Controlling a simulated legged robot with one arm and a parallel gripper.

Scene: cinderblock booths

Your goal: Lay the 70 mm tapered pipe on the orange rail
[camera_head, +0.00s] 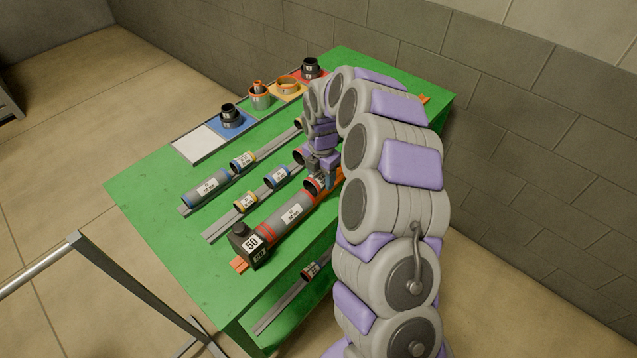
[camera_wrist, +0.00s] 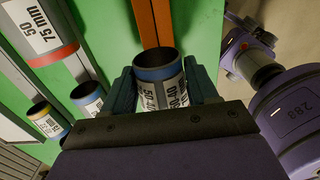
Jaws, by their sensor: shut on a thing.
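My gripper (camera_wrist: 160,88) is shut on a short grey pipe (camera_wrist: 156,72) with a blue band and a white label showing 50 and 40. Its open dark end faces the top of the wrist view, and its lower part is hidden by the gripper. The length mark is not readable. The orange rail (camera_wrist: 150,18) runs just beyond this end; whether the pipe touches it cannot be told. In the head view my gripper (camera_head: 326,172) is low over the orange rail (camera_head: 239,265), next to the pipe with red bands (camera_head: 290,215) lying along it.
A black block marked 50 (camera_head: 249,243) stands at the rail's near end. Grey rails with several pipes lie to the left, including one marked 50, 75 mm (camera_wrist: 40,35). A tray of coloured squares (camera_head: 205,148) holds fittings at the back. The green table's (camera_head: 140,190) left part is clear.

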